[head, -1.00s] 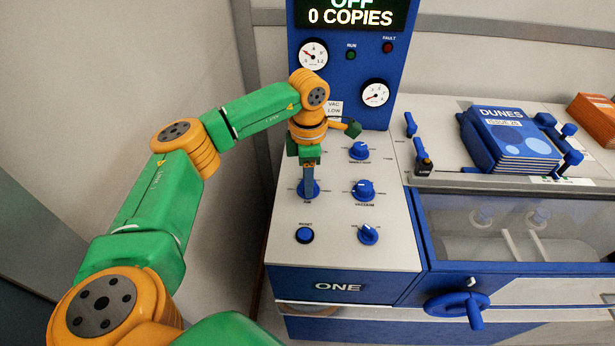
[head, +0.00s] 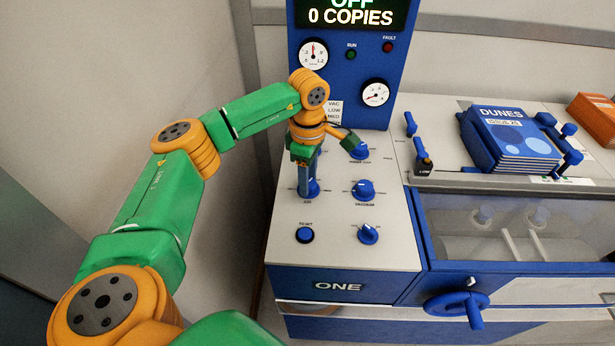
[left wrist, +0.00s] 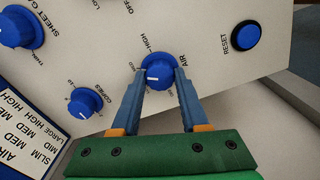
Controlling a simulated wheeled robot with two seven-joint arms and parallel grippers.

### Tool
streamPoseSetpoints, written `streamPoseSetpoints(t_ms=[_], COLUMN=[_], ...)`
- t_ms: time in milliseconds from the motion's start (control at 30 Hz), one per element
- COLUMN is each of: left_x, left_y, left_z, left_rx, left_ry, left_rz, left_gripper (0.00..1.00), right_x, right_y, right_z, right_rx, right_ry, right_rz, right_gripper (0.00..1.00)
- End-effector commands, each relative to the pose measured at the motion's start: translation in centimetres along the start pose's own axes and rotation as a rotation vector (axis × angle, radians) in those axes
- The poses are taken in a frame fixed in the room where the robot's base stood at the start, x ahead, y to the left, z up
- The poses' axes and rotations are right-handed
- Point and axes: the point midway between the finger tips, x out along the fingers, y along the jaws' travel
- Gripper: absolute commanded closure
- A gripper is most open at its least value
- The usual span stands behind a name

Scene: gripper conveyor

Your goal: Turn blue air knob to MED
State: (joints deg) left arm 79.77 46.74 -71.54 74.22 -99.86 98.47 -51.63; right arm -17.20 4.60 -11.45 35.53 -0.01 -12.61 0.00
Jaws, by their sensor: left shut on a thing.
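The blue air knob (head: 314,188) is on the light control panel, partly hidden behind my fingers in the head view. In the left wrist view the knob (left wrist: 159,72) shows from above, with "AIR" printed beside it. Its white pointer line faces the picture's left; the small scale mark there is not clearly readable. "HIGH" is printed above the knob in that view. My left gripper (head: 306,191) comes down from above, its blue fingers (left wrist: 160,74) shut on opposite sides of the knob. My right gripper is not in view.
Nearby are the vacuum knob (head: 363,190), an upper knob (head: 359,151), a lower-right knob (head: 368,234) and the reset button (head: 305,235). A display (head: 351,15) reads "OFF 0 COPIES" above two gauges. A white settings card (left wrist: 30,130) is partly visible.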

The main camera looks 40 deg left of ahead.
Motion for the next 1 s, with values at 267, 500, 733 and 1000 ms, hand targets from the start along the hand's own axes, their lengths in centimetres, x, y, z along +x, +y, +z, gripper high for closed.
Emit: streamPoseSetpoints(t_ms=[267,500,733,1000], left_x=[0.2,0.1,-0.1,-5.3], left_y=[-0.1,-0.1,0.0,0.1], left_z=[0.1,0.1,0.0,0.2], left_rx=[0.003,0.002,0.001,0.002], left_ry=[-0.001,-0.001,-0.001,-0.001], left_rz=[-0.005,-0.004,-0.001,0.001], left_gripper=[1.0,0.26,0.26,0.26], right_x=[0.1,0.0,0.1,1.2], right_y=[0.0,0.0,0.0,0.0], right_z=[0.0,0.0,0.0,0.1], right_rx=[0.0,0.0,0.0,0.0], right_ry=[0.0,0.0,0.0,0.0], right_rz=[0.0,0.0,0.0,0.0], right_gripper=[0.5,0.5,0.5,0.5])
